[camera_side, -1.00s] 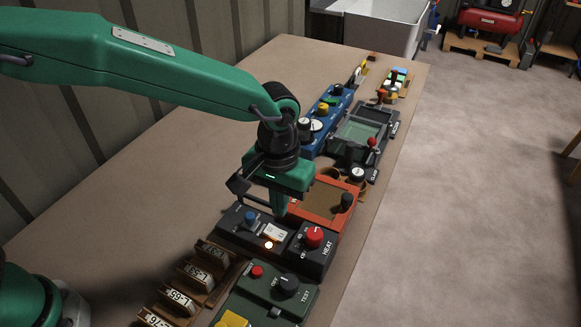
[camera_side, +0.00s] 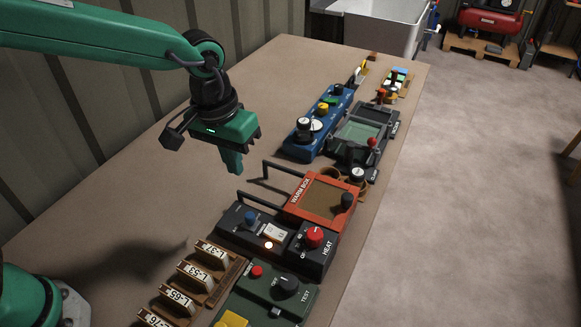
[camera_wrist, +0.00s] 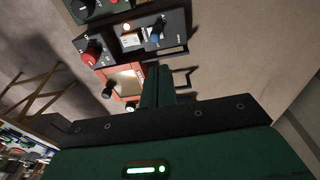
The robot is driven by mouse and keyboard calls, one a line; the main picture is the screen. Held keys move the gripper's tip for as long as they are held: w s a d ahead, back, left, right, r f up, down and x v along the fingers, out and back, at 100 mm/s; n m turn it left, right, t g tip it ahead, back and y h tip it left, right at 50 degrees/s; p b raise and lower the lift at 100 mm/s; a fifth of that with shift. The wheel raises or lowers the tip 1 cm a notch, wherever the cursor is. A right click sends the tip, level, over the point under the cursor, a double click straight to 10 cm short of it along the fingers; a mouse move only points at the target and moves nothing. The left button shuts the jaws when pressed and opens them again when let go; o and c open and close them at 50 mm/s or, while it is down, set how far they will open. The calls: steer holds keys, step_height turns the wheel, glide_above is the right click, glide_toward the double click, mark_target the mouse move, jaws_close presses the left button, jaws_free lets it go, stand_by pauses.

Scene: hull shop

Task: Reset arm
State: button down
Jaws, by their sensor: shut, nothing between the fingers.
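My gripper (camera_side: 234,168) is green and shut, with nothing between its fingers. It hangs in the air above the bench, to the left of and apart from the orange warm box (camera_side: 318,197). In the wrist view its closed fingers (camera_wrist: 157,80) point toward the bench and hide part of what lies behind them. The black heat panel (camera_side: 238,229) has a red knob (camera_side: 314,236), a blue knob (camera_side: 250,217), a white rocker switch and a lit lamp (camera_side: 268,245). The red knob also shows in the wrist view (camera_wrist: 91,55).
A green test panel (camera_side: 253,292) and several labelled wooden blocks (camera_side: 194,276) stand at the near end. A blue panel (camera_side: 317,127) and a grey-green device (camera_side: 361,134) stand farther back. The bench (camera_side: 163,203) is bare on the left.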

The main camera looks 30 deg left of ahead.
steer(key=s+a+r+t, duration=0.2)
steer(key=s+a+r, duration=0.1)
steer(key=s+a, duration=0.4)
steer(key=s+a+r+t, duration=0.2)
steer(key=s+a, duration=0.5)
steer(key=a, duration=0.7)
steer(key=shift+s+r+y, duration=0.3)
steer(key=shift+s+r, duration=0.1)
steer(key=shift+r, duration=0.05)
